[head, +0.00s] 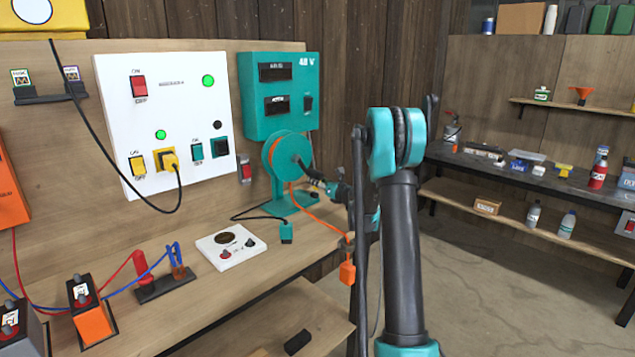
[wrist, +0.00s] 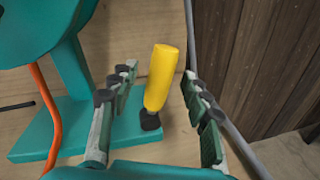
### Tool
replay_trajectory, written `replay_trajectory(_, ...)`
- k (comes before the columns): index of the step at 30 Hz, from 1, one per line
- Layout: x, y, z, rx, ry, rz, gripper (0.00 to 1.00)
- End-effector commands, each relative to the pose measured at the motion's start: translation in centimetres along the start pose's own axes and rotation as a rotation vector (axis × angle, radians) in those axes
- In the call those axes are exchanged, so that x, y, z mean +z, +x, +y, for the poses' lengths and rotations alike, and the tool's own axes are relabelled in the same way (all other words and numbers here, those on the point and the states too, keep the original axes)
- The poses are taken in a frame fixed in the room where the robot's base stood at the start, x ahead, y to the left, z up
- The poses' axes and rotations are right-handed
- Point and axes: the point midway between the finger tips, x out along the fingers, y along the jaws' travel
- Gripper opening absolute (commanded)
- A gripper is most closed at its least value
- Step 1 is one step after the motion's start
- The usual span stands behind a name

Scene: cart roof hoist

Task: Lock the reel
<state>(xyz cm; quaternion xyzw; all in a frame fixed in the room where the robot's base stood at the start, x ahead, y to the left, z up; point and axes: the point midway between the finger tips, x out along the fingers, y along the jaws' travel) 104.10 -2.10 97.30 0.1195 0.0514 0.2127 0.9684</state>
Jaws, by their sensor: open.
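The teal reel (head: 280,155) stands on a teal stand at the right end of the bench, wound with orange cable. In the wrist view, part of its disc (wrist: 35,30) shows at top left. A yellow handle (wrist: 161,78) with a dark lower end is in the middle of the wrist view, above the reel's teal base (wrist: 95,135). My gripper (wrist: 160,72) is open, with a finger on each side of the handle and visible gaps to both. In the head view, my gripper (head: 318,183) is at the reel's right side; the yellow handle is not discernible there.
The orange cable (head: 315,211) runs from the reel over the bench edge to a hanging orange block (head: 347,272). A teal 48 V box (head: 290,75) and a white switch panel (head: 180,115) are behind. A white control box (head: 231,246) lies left of the reel base.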

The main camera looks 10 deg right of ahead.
Motion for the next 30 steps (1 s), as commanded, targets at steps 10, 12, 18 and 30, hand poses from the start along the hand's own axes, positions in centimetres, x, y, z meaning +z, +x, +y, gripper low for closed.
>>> replay_trajectory(10, 0.1, -7.0, -0.1, -0.003, 0.001, -0.001, 0.48)
replay_trajectory(12, 0.0, -8.2, -0.1, -0.003, 0.001, -0.001, 0.48)
replay_trajectory(18, 0.0, -10.1, 0.0, -0.002, 0.0, 0.0, 0.48)
replay_trajectory(30, 0.0, -10.5, 0.0, -0.001, -0.001, 0.0, 0.4)
